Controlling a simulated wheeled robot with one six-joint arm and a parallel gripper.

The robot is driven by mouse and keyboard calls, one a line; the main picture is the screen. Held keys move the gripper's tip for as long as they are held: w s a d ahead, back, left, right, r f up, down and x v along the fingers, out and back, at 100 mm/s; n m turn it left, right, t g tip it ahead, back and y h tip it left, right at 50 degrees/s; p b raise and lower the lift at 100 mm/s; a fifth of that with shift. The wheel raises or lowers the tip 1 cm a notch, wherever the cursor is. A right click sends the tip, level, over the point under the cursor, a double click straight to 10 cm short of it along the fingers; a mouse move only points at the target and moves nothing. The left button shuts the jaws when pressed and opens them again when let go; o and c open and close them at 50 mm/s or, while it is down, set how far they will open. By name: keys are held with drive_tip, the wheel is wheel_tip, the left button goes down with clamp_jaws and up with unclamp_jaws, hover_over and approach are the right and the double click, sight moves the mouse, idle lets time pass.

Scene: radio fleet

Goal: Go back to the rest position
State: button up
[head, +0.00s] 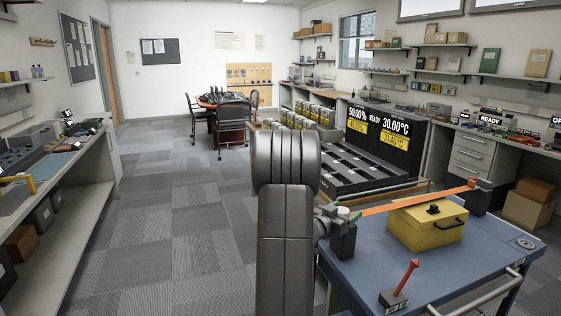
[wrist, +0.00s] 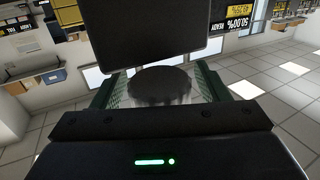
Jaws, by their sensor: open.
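My gripper (wrist: 159,82) shows in the wrist view, with one green finger on each side and a wide gap between them, so it is open. A dark round shape sits between the fingers in that view; I cannot tell what it is. The room appears upside down there.
At right is a blue-topped cart (head: 440,280) with a yellow box (head: 428,228), an orange strap (head: 415,198) and a red lever (head: 405,277). Behind it is a black display rack (head: 400,143). A workbench (head: 80,182) lines the left. Carpet (head: 180,225) between is clear.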

drive_tip(key=shift+f+n+t+y+b, duration=0.25)
drive_tip(key=shift+n+t+y+b, duration=0.75)
drive_tip(key=shift+b, duration=0.25)
drive_tip(key=v, duration=1.3)
drive_tip(key=shift+s+a+r+y, duration=0.15)
drive_tip(key=shift+s+r+y, duration=0.15)
drive_tip(key=shift+s, duration=0.1)
drive_tip(key=shift+r, duration=0.1)
